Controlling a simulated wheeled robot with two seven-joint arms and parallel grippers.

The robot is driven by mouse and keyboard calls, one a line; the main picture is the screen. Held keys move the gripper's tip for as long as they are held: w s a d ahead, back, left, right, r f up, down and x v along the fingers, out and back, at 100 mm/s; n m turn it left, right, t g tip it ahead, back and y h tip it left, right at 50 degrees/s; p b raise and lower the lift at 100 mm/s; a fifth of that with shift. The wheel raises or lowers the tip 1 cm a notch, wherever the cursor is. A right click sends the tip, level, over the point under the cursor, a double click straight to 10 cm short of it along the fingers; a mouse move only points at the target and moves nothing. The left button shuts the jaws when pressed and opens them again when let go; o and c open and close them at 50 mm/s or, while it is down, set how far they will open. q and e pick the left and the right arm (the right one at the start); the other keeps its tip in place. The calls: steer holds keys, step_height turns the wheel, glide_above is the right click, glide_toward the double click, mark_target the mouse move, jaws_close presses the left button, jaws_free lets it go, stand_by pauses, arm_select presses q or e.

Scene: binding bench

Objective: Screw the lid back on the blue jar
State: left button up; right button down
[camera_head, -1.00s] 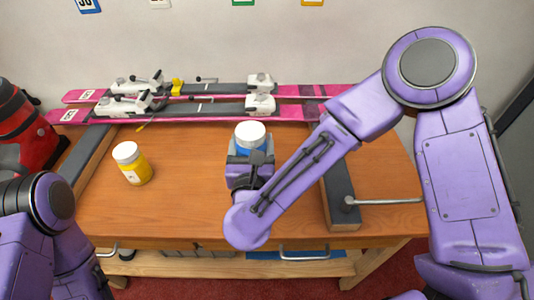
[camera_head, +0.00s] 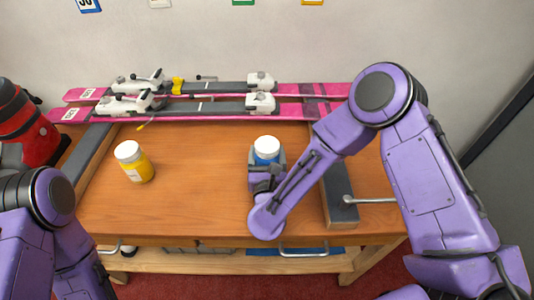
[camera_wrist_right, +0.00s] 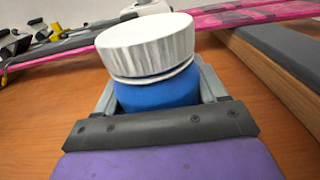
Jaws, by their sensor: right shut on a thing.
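The blue jar (camera_head: 266,157) is in front of me, upright, with a white lid (camera_head: 266,144) on its top. My right gripper (camera_wrist_right: 158,100) is shut on the blue body of the jar (camera_wrist_right: 158,92), one finger on each side, below the lid. In the right wrist view the ribbed white lid (camera_wrist_right: 147,45) sits over the jar's mouth with a thin white rim under it. I cannot tell how tightly it is seated or whether the jar touches the bench. My left arm shows at the lower left, but its gripper is out of view.
A yellow jar (camera_head: 134,166) with a white lid stands on the left of the wooden bench (camera_head: 200,205). Pink skis (camera_head: 190,113) lie along the back. A grey-topped block with a metal bar (camera_head: 340,195) is close to the right. The bench middle is clear.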

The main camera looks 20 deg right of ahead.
steer(key=shift+f, duration=0.15)
steer(key=shift+c, duration=0.3)
jaws_free()
steer(key=shift+s+r, duration=0.1)
steer(key=shift+r, duration=0.15)
steer(key=b+v, duration=0.3)
steer(key=v, duration=0.8)
steer(key=shift+s+a+f, duration=0.1)
steer(key=shift+a, duration=0.05)
steer(key=shift+s, duration=0.35)
